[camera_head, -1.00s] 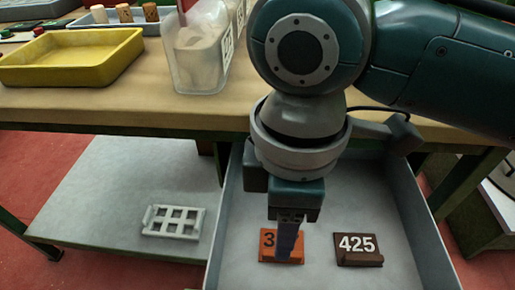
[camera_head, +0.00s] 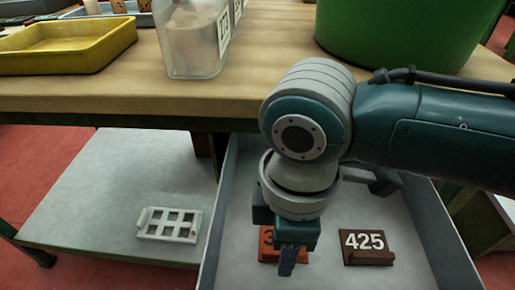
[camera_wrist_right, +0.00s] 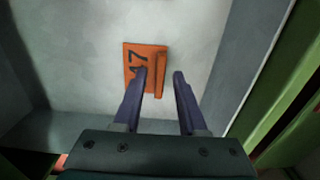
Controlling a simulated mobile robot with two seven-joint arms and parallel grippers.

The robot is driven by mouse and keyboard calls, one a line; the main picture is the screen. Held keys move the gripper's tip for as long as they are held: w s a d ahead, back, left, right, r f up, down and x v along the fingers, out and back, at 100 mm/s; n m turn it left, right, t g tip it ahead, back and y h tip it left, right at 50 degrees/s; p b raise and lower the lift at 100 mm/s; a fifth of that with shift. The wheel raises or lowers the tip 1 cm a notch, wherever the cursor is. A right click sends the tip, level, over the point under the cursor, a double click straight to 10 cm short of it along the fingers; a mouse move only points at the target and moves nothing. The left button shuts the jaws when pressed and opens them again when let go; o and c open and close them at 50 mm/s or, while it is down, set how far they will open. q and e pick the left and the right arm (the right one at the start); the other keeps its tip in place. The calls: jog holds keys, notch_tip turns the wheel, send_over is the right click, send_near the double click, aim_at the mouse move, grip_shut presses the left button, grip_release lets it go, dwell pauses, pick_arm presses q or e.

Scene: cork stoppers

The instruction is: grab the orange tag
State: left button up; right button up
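The orange tag (camera_head: 267,252) lies in the grey drawer, partly hidden behind my right gripper (camera_head: 287,270) in the head view. In the right wrist view the orange tag (camera_wrist_right: 147,54) shows dark digits, with a 7 readable, and a raised ridge along its right side. My right gripper (camera_wrist_right: 160,74) points down over it with its two fingers apart. The ridge shows between the fingertips, and the left finger overlaps the tag's face. I cannot tell whether either finger touches it. My left gripper is not in view.
A brown tag marked 425 (camera_head: 368,247) lies right of the orange one. The drawer walls (camera_head: 433,225) stand around both. A white grid rack (camera_head: 170,224) is on the shelf to the left. A yellow tray (camera_head: 68,48), a clear container (camera_head: 190,45) and a green bin (camera_head: 400,30) stand on the bench.

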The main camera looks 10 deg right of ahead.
grip_shut()
dwell(0.5)
